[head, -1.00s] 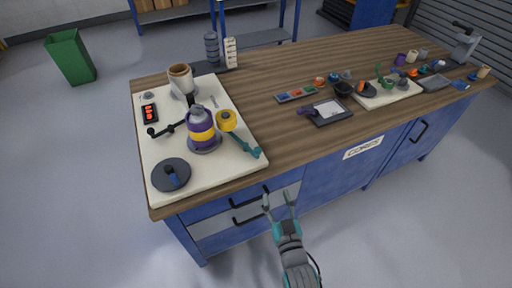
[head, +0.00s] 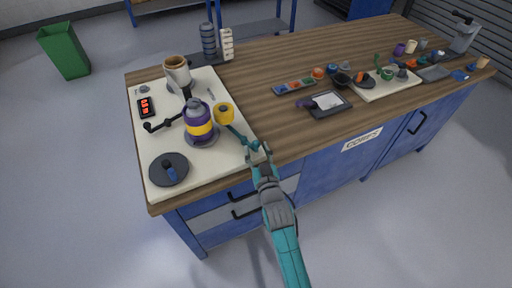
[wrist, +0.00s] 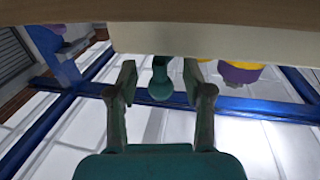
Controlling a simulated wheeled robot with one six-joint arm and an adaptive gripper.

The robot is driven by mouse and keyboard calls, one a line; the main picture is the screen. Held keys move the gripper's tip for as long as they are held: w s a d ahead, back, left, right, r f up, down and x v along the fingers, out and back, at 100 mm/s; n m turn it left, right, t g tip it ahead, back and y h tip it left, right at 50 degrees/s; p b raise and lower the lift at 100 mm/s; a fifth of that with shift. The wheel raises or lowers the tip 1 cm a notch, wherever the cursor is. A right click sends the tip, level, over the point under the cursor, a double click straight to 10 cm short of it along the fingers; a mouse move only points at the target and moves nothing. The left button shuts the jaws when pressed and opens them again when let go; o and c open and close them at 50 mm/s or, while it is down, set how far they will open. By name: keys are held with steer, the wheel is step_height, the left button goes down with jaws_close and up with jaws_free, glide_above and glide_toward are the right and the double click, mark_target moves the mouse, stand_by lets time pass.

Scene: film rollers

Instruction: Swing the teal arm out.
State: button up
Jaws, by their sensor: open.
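The teal arm (head: 239,135) runs from a yellow roller (head: 224,112) to the right front edge of the cream board (head: 205,180). A purple and yellow bottle-shaped piece (head: 199,124) stands just left of it. My gripper (head: 258,150) is open at the arm's free end. In the wrist view the teal arm's rounded end (wrist: 160,80) shows between the two spread fingers of my gripper (wrist: 163,80), with gaps on both sides. My gripper hides part of that end in the head view.
A dark tray (head: 325,103) lies to the right on the wooden bench (head: 262,90).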

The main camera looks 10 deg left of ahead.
steer(key=shift+w+a, duration=0.25)
steer(key=shift+w, duration=0.4)
jaws_close()
